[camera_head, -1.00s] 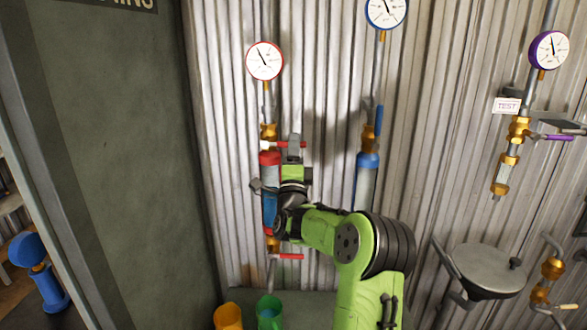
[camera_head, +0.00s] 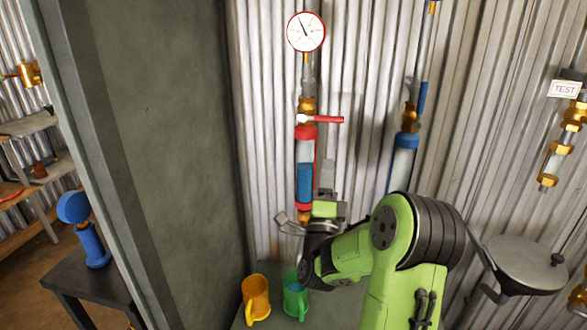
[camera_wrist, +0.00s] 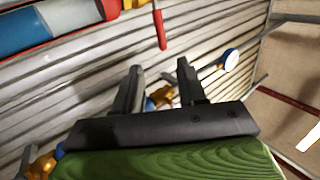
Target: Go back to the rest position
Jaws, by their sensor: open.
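My gripper (camera_wrist: 160,88) is open and empty in the wrist view, its two dark fingers apart with the corrugated wall behind them. In the head view my green and black arm is bent low, its wrist in front of the lower end of the red-ringed sight tube (camera_head: 305,165). The tube holds blue liquid and has a red-handled valve (camera_head: 325,119) and a round gauge (camera_head: 306,32) above it. The tube's lower end is partly hidden by my wrist.
An orange mug (camera_head: 256,296) and a green mug (camera_head: 295,297) stand on a ledge just below my wrist. A blue-ringed tube (camera_head: 403,160) is right of the red one. A round grey basin (camera_head: 520,264) stands at right. A dark green panel (camera_head: 165,150) stands at left.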

